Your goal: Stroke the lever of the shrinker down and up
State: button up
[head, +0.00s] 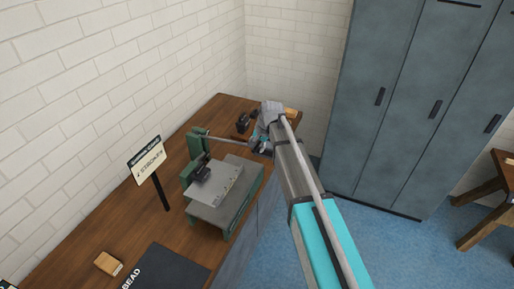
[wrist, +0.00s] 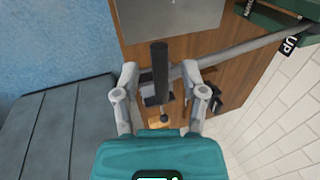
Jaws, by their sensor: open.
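The green shrinker (head: 197,143) stands on the wooden bench, with a grey metal sheet (head: 215,182) at its dark jaws. Its long grey lever (head: 228,140) runs right from the green post to my gripper (head: 262,145). In the wrist view the lever (wrist: 245,46) comes in from the upper right and ends at a black grip (wrist: 160,70). My gripper (wrist: 159,80) is open, with one finger on each side of the black grip. I cannot tell whether either finger touches it. A black "UP" label (wrist: 290,45) shows near the post.
A sign (head: 147,160) stands left of the shrinker. A dark "BEAD" mat (head: 165,272) and a small wooden block (head: 108,263) lie at the bench's near end. Small dark items (head: 243,122) lie behind the lever. Grey lockers (head: 410,90) stand right; blue floor lies between.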

grip_shut()
jog(key=shift+d, duration=0.1)
dwell(0.4)
jog(key=shift+r, duration=0.15)
